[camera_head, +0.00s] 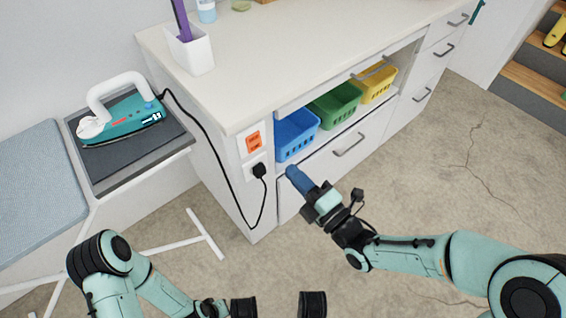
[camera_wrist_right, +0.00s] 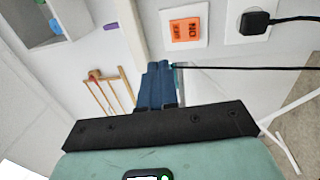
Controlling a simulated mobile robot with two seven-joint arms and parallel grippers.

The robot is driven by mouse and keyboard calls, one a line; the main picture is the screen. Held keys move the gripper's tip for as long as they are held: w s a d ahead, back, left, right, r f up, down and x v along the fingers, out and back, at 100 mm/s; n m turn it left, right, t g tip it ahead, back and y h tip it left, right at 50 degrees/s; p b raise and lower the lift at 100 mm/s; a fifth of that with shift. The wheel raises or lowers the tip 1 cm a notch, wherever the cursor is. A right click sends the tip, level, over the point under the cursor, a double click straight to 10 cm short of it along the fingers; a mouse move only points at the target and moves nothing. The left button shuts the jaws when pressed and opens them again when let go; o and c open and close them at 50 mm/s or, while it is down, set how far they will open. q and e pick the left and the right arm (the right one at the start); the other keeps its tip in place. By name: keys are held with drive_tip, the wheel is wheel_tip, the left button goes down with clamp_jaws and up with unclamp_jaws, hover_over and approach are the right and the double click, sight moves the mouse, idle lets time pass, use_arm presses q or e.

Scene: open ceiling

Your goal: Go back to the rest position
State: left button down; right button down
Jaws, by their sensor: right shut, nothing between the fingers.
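My right gripper (camera_head: 293,171) is in front of the white cabinet, just right of the wall-type socket panel on its end. Its blue fingers are together with nothing between them. In the right wrist view the shut fingers (camera_wrist_right: 158,72) point toward the orange switch (camera_wrist_right: 187,32) and the black plug (camera_wrist_right: 257,21). I cannot tell whether the fingertips touch the cabinet. My left arm is folded at the lower left of the head view, and its fingers do not show.
Blue (camera_head: 296,139), green (camera_head: 335,106) and yellow (camera_head: 377,85) baskets stand in the cabinet's open shelf. The floor (camera_head: 440,195) at right is clear.

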use_arm(q)
drive_tip(key=shift+w+r, duration=0.1)
drive_tip(key=shift+w, duration=0.1)
use_arm(e)
drive_tip(key=shift+s+d, duration=0.35)
drive_tip(key=shift+s, duration=0.1)
